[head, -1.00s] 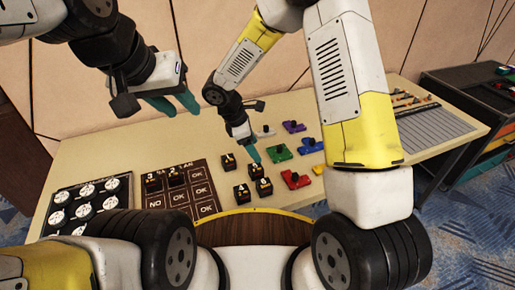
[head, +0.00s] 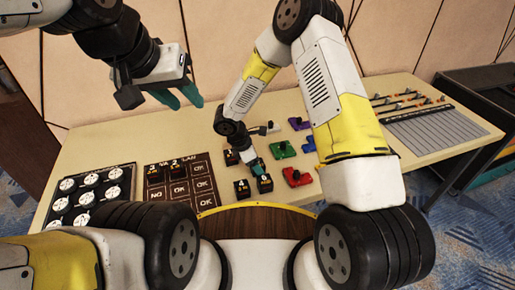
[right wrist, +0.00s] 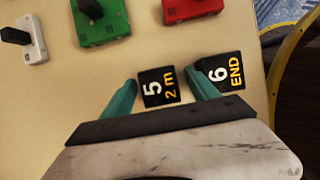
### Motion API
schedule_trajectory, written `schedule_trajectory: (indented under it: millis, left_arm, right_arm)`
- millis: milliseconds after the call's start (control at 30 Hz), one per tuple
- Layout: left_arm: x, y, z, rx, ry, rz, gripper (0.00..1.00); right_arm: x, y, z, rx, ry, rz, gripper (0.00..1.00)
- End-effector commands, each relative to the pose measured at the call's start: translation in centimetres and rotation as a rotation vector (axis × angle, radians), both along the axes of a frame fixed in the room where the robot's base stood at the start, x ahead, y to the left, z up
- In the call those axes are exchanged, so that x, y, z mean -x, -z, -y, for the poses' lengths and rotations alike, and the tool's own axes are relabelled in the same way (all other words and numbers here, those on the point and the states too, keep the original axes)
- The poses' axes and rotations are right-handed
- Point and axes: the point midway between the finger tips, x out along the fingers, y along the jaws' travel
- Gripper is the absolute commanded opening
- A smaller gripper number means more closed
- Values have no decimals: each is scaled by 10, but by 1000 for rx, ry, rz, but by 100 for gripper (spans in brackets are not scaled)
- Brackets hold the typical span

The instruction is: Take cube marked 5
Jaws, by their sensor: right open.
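In the right wrist view, the black cube marked 5 (right wrist: 160,86), also lettered "2 m", lies on the table between the teal fingers of my right gripper (right wrist: 160,92). The right finger reaches into the gap between it and the black cube marked 6 (right wrist: 222,76), lettered "END". In the head view my right gripper (head: 252,164) is low over the cube group and mostly hides cube 5; cube 6 (head: 264,184) shows just in front. My right gripper is open. My left gripper (head: 180,97) is raised above the table's back left, fingers apart and empty.
Another black cube (head: 241,188) stands left of cube 6. A dark OK/NO board (head: 180,188) carries cubes on its top row. A panel of round dials (head: 88,198) is at left. Green (head: 283,149) and red (head: 297,177) pieces lie right of my gripper.

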Motion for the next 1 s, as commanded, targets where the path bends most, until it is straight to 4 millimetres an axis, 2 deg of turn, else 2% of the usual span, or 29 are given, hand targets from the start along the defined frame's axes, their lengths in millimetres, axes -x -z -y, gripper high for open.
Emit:
schedule_trajectory:
  millis: [167, 500, 767, 867, 1000]
  left_arm:
    - [0, 0, 0, 0, 0, 0, 36]
    - [0, 0, 0, 0, 0, 0, 36]
    - [0, 0, 0, 0, 0, 0, 36]
    - [0, 0, 0, 0, 0, 0, 36]
    - [0, 0, 0, 0, 0, 0, 36]
  right_arm:
    - [0, 0, 0, 0, 1, 0, 67]
    - [0, -1, 0, 0, 1, 0, 1]
    - [-1, -4, 0, -1, 1, 2, 1]
    - [-2, -15, 0, -2, 2, 5, 1]
    - [-2, -43, 0, -2, 3, 6, 1]
